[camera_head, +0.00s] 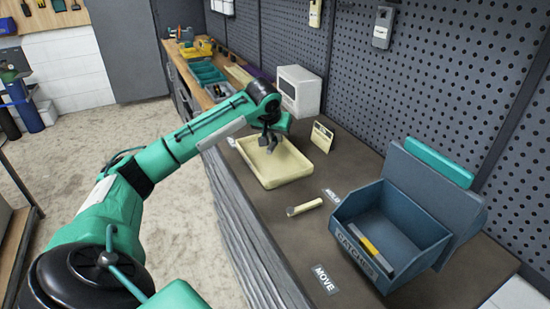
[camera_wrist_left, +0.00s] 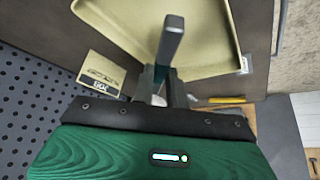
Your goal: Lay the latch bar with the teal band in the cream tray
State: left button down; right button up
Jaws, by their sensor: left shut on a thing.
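The cream tray (camera_head: 290,178) lies on the dark bench, and part of it shows in the left wrist view (camera_wrist_left: 115,20). My left gripper (camera_head: 269,141) is over the tray, pointing down. In the left wrist view its fingers (camera_wrist_left: 162,88) are shut on a dark grey latch bar (camera_wrist_left: 172,38). A bit of teal shows on the bar close to the fingers. The bar sticks out from the jaws above the tray; whether it touches the tray floor I cannot tell. My right gripper is not in view.
A blue-grey bin (camera_head: 365,262) marked CATCHES holds a dark bar with a yellow band (camera_head: 367,238). A short cream cylinder (camera_head: 304,207) lies between tray and bin. A card (camera_head: 322,137) and a white box (camera_head: 298,90) stand behind the tray. A MOVE label (camera_head: 325,280) lies in front.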

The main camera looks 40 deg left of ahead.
aim_at(271, 146)
pick_arm(q)
notch_tip(271, 146, down, 8)
jog(key=shift+r, duration=0.2)
jog(key=shift+f, duration=0.35)
jog(key=c, duration=1.4)
grip_release()
jog(key=shift+f, duration=0.1)
jog(key=v, duration=1.1)
jog(key=shift+r, duration=0.2)
jog(key=shift+s+d+r, duration=0.1)
jog(key=shift+s+r, duration=0.1)
jog(key=shift+r, duration=0.2)
